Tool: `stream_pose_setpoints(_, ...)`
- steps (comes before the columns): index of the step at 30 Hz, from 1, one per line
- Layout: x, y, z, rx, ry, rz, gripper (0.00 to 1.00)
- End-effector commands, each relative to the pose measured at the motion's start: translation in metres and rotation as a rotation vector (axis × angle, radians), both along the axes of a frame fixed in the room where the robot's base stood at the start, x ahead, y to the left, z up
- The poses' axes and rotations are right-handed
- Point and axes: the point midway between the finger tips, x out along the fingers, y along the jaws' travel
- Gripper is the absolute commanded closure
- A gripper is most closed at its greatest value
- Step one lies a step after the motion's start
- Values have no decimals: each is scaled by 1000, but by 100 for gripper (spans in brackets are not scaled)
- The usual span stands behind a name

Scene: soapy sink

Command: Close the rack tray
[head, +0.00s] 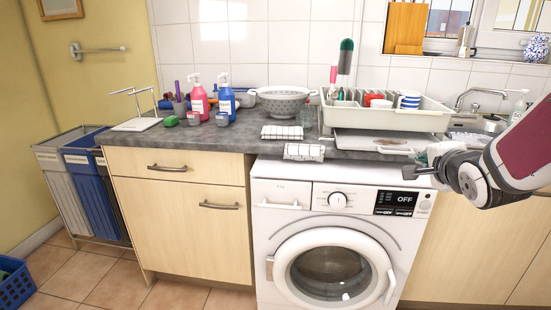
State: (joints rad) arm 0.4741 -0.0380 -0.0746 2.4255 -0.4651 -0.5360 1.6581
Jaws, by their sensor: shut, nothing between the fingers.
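The white dish rack (440,121) stands on the right part of the counter, against the tiled wall. Its flat pale tray (345,143) sticks out from under the rack toward the counter's front edge. My gripper (410,173) comes in from the right, with its dark fingers pointing left. It is shut and empty, in front of the counter edge and just below the tray's right front part in the picture. I cannot tell whether the fingers touch the tray. The tray's back part is hidden under the rack, and its right end is partly covered by my gripper.
The rack holds red and striped cups (409,99) and a green-topped brush (346,57). Folded checked cloths (304,152) and a glass (307,117) lie or stand left of the tray. A washing machine (335,240) is below; the sink tap (480,95) is right.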

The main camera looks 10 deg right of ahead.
Motion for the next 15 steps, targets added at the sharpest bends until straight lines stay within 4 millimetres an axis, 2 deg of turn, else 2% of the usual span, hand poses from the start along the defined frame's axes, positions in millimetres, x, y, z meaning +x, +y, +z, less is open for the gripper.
stream_pose_setpoints(1,7,-9,-17,49,-41,-13,100)
stream_pose_setpoints(3,12,-16,-25,106,-94,-21,100)
stream_pose_setpoints(11,25,-25,-33,193,-171,-25,100)
stream_pose_setpoints(15,43,-29,-37,192,-170,-24,100)
